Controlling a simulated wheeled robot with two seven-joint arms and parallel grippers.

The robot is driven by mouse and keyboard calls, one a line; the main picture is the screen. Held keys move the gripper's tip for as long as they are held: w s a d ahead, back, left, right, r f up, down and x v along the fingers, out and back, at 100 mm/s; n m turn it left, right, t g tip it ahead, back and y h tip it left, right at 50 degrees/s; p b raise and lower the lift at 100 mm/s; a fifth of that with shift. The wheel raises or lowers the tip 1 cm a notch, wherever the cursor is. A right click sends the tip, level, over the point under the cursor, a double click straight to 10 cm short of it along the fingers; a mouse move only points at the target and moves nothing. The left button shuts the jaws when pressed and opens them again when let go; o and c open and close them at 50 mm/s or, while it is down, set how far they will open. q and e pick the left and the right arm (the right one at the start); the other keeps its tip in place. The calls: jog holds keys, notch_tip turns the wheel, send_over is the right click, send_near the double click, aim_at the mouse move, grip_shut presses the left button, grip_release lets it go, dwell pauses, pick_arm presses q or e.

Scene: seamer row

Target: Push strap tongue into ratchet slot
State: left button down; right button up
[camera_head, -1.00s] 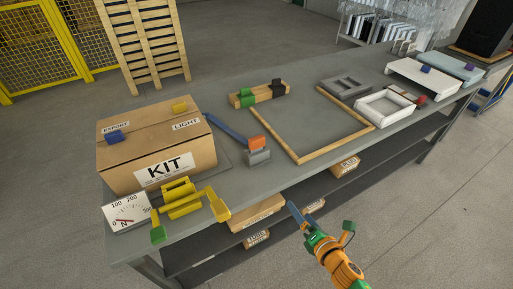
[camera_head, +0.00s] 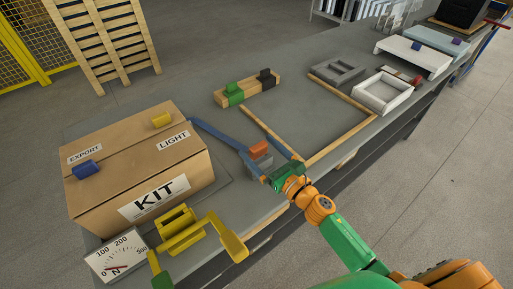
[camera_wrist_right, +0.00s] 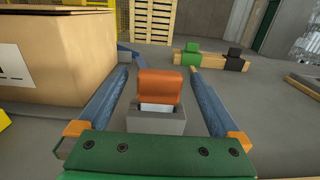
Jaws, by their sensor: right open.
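A blue strap (camera_head: 215,132) runs from the kit box towards an orange block (camera_head: 260,150) on a small grey base (camera_head: 262,163); I take these to be the ratchet. The strap's tongue and the slot cannot be made out clearly. In the right wrist view the orange block (camera_wrist_right: 160,88) stands on the grey base (camera_wrist_right: 157,122), with a pale strip between them. My right gripper (camera_head: 256,145) is open, its blue fingers on either side of the orange block with gaps visible in the wrist view (camera_wrist_right: 160,75). My left gripper is not in view.
The kit box (camera_head: 140,165) stands left of the ratchet. A yellow device (camera_head: 180,232) and a force gauge (camera_head: 120,255) stand in front of the box. A wooden rail with green and black blocks (camera_head: 248,88), a grey tray (camera_head: 338,72) and a white tray (camera_head: 384,94) lie beyond.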

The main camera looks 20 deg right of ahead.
jog(key=x, duration=0.4)
jog(key=shift+w, duration=0.1)
jog(key=c, duration=1.5)
